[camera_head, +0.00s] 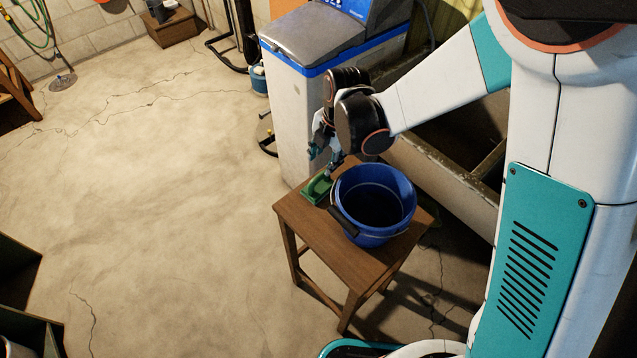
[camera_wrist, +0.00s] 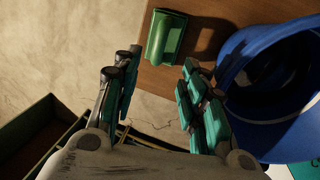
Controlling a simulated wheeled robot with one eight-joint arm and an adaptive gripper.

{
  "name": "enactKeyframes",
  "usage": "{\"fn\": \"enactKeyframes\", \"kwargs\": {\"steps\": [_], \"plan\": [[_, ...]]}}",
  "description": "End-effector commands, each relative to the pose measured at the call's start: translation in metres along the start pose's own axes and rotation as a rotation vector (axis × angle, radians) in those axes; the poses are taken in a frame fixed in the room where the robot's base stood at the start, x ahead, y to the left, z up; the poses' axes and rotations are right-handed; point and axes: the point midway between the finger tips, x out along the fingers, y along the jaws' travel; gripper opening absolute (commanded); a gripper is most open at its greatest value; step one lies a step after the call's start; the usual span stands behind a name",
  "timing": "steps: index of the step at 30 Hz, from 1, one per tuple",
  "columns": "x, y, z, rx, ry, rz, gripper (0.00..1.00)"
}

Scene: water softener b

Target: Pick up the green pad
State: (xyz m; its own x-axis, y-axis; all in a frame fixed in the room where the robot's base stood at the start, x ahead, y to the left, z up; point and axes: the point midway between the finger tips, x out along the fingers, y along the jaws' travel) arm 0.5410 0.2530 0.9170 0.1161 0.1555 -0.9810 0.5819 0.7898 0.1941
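The green pad (camera_head: 318,188) lies on the small wooden table (camera_head: 300,222), near its back left edge. In the wrist view the green pad (camera_wrist: 166,38) is at the top middle, with a raised rounded part along its left side. My gripper (camera_head: 326,158) is just above and behind the pad in the head view. In the wrist view my gripper (camera_wrist: 158,88) has its two teal-padded fingers spread wide with nothing between them. The pad shows beyond the fingertips, and I see no contact with it.
A blue bucket (camera_head: 372,200) with a dark handle stands on the table just right of the pad; it is close to my right finger in the wrist view (camera_wrist: 240,110). A water softener (camera_head: 300,100) stands behind the table. The floor at left is mostly free.

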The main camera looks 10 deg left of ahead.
Motion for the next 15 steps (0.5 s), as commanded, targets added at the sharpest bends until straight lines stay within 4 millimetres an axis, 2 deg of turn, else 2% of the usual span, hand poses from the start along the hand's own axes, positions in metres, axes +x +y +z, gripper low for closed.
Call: {"fn": "enactKeyframes", "kwargs": {"steps": [1, 7, 10, 15], "plan": [[0.013, 0.000, 0.000, 0.000, 0.000, 0.000, 0.39], [0.051, 0.000, 0.001, 0.002, 0.000, 0.001, 0.39], [0.062, 0.000, 0.001, 0.003, 0.000, 0.001, 0.39], [0.070, 0.000, 0.001, 0.004, 0.000, 0.001, 0.39]]}}
